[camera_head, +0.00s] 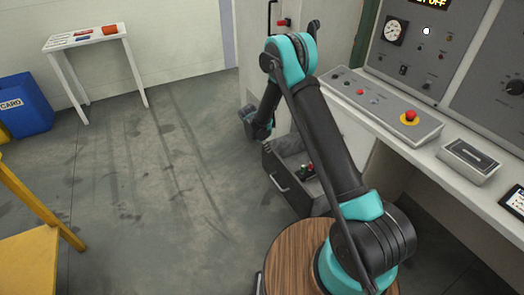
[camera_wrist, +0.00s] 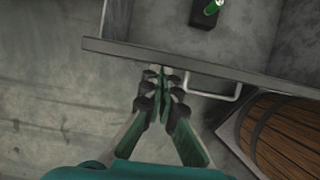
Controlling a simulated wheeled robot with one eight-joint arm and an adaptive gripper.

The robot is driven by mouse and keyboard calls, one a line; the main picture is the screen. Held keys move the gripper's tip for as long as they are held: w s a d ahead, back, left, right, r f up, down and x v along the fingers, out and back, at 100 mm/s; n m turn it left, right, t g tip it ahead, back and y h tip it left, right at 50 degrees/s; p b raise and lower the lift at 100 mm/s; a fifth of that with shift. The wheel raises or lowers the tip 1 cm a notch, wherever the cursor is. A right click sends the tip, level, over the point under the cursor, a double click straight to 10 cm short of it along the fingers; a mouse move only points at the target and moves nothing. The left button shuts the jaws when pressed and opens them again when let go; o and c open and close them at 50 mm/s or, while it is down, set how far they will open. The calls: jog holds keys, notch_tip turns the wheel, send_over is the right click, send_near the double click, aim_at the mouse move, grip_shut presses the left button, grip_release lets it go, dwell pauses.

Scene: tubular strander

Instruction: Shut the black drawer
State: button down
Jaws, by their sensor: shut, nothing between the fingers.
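The black drawer (camera_head: 287,187) stands pulled out below the console in the head view, with its handle (camera_head: 277,183) on the front panel. In the wrist view the drawer's front edge (camera_wrist: 135,49) runs across the upper part, and the pale bar handle (camera_wrist: 220,94) sticks out from it. My gripper (camera_wrist: 160,72) is shut and empty. Its fingertips are just outside the front panel, left of the handle; I cannot tell whether they touch the panel. In the head view my wrist is near the drawer's far end, and the fingertips are hard to make out.
A small black item with a green top (camera_wrist: 206,13) lies inside the drawer. The control console (camera_head: 390,112) overhangs at right. A white table (camera_head: 84,37), a blue bin (camera_head: 25,104) and a yellow frame (camera_head: 40,210) stand at left. The floor between is clear.

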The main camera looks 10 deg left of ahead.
jog(key=w+d, duration=0.6)
jog(key=d, duration=0.4)
jog(key=w+d, duration=0.7)
jog(key=d, duration=0.2)
jog(key=shift+w+d, duration=0.2)
jog(key=shift+d, duration=0.15)
